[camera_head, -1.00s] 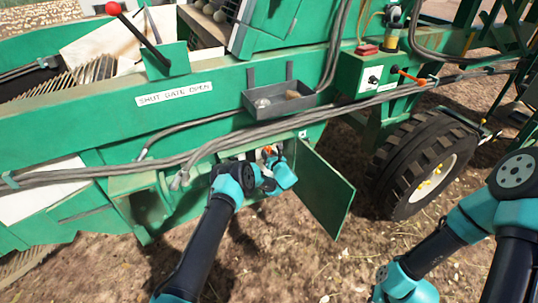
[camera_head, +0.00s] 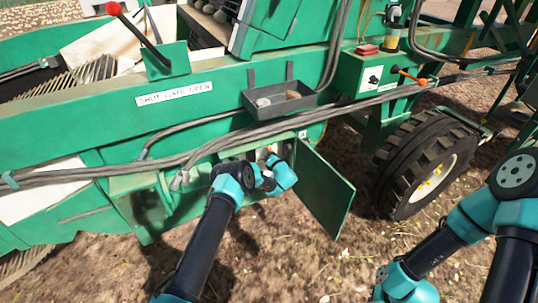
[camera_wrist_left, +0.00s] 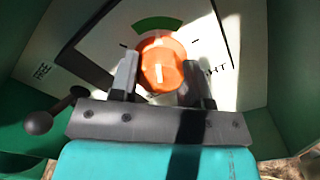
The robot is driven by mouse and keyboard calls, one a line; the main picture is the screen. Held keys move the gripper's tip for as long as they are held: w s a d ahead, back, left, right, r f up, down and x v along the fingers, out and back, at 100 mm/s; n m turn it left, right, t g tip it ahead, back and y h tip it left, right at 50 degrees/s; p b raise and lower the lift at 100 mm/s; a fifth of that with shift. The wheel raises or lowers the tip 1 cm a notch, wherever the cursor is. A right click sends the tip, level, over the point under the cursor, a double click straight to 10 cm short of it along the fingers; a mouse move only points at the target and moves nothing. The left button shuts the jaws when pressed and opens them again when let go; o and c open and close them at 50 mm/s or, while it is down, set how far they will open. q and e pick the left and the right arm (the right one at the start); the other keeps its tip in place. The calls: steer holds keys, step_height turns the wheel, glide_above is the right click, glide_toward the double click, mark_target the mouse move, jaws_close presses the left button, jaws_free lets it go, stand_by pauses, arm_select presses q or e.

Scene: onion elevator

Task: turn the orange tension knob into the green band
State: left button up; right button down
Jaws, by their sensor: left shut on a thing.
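The orange tension knob (camera_wrist_left: 170,54) shows in the left wrist view, in the middle of a white dial plate (camera_wrist_left: 101,45). A short white mark sits on its face, a little below the middle. The green band (camera_wrist_left: 158,23) is an arc on the plate above the knob. My left gripper (camera_wrist_left: 160,88) is shut on the knob, one finger on each side. In the head view my left gripper (camera_head: 270,172) reaches into the open box under the frame and hides the knob there. My right arm shows at the lower right, but its gripper is out of view.
The open green door (camera_head: 322,192) stands just right of my left gripper. Grey hoses (camera_head: 215,150) run above it, under a grey tray (camera_head: 278,100). A small ball-ended lever (camera_wrist_left: 40,122) is left of the gripper. A wheel (camera_head: 425,165) stands further right.

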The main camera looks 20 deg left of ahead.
arm_select(q)
steer(key=o, duration=0.9)
steer(key=shift+o, duration=0.2)
steer(key=v, duration=1.7)
steer(key=shift+d, duration=0.2)
steer(key=shift+s, duration=0.1)
